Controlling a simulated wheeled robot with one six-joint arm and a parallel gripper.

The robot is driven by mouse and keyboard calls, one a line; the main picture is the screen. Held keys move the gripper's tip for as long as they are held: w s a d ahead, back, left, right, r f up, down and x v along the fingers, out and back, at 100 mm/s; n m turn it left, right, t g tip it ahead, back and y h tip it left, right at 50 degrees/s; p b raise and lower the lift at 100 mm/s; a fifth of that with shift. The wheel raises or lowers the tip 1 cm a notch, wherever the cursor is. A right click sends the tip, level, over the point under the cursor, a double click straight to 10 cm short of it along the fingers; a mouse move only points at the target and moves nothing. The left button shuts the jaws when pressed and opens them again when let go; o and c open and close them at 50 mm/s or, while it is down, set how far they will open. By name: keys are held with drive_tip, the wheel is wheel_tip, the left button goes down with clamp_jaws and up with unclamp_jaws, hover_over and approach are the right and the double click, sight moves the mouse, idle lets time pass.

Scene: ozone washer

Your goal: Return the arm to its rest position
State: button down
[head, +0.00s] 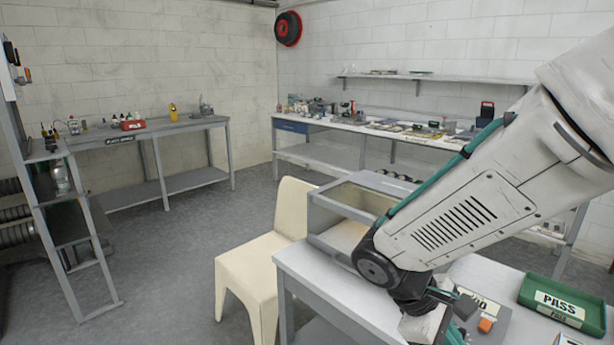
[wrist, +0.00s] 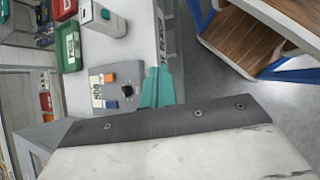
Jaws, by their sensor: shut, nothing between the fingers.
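My arm reaches down from the upper right in the head view, with its lower end over the near table (head: 325,290). My gripper (wrist: 160,82) shows in the wrist view as teal fingers close together past the dark plate. It is shut and empty, and I see nothing held. Its fingertips cannot be made out in the head view. A grey control panel (wrist: 110,77) with an orange button and a black knob lies beside the fingers in the wrist view. Its orange button (head: 486,325) also shows in the head view, right of my wrist.
A grey box with a clear lid (head: 328,213) stands behind my arm, partly hidden. A green PASS tray (head: 535,285) is at right, and a red tray (wrist: 64,8) shows too. A cream chair (head: 247,265) is left of the table. Floor (head: 165,270) further left is clear.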

drive_tip(key=s+d+r+m+t+y, duration=0.2)
drive_tip(key=s+r+m+t+y, duration=0.1)
drive_tip(key=s+r+m+y, duration=0.4)
drive_tip(key=shift+s+d+r+m+t, duration=0.3)
drive_tip(key=shift+s+r+m, duration=0.8)
drive_tip(key=shift+s+r, duration=0.95)
